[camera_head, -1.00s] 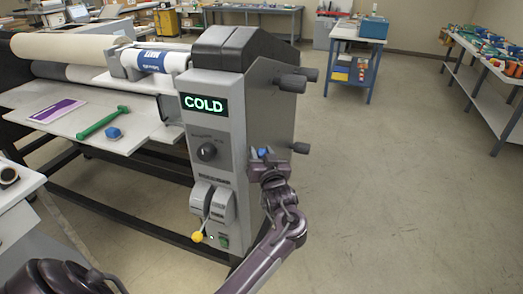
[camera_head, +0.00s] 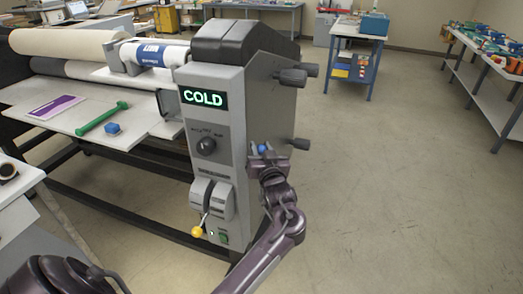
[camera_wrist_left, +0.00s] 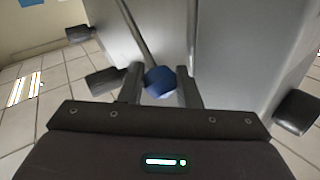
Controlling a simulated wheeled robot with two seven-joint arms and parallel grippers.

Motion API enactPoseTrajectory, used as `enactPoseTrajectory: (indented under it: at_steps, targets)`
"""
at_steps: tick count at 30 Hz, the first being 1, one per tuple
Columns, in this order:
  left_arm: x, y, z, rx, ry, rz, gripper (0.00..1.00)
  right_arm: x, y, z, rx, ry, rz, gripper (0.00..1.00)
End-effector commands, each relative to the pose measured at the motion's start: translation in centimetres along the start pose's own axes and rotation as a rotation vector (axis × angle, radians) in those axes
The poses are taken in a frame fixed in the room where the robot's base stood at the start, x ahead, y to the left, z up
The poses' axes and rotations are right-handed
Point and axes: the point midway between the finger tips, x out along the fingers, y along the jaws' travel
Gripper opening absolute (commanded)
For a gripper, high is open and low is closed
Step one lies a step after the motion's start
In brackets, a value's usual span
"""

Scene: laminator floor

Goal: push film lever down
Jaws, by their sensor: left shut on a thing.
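The laminator (camera_head: 222,130) stands at centre left, its grey end cabinet showing a green "COLD" display. A lever with a blue ball knob (camera_wrist_left: 160,82) is on the cabinet's right side. In the left wrist view its thin rod (camera_wrist_left: 136,32) runs up from the knob. My left gripper (camera_head: 268,150) is beside that side face, shut on the blue knob with one finger on each side. It also shows in the left wrist view (camera_wrist_left: 160,88). In the head view the fingers hide most of the lever. My right gripper is not in view.
A yellow-knobbed lever (camera_head: 197,231) sits low on the cabinet front, below a black dial (camera_head: 206,147). Black knobs (camera_head: 292,76) stick out of the right side above my gripper, and another (camera_head: 300,144) is close to its right. The floor (camera_head: 390,190) to the right is clear.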

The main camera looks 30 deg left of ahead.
Motion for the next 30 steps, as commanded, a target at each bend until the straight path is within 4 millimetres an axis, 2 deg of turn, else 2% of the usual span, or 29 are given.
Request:
enactPoseTrajectory:
  at_steps: [1, 5, 15, 21, 30]
  targets:
    - [-0.2, 0.0, 1.0, -0.011, 0.017, -0.003, 0.0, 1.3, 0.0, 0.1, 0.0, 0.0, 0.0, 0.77]
    - [-0.8, -0.1, 2.0, -0.053, 0.078, -0.014, 0.0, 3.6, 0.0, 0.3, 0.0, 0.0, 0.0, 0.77]
    - [-2.4, -0.6, 5.2, -0.202, 0.296, -0.057, 0.0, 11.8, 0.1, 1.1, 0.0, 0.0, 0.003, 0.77]
    - [-2.9, -0.7, 6.4, -0.27, 0.396, -0.078, 0.0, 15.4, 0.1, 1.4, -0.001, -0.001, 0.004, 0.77]
    - [-3.3, -0.7, 7.7, -0.341, 0.5, -0.097, 0.0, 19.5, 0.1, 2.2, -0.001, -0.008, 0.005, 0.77]
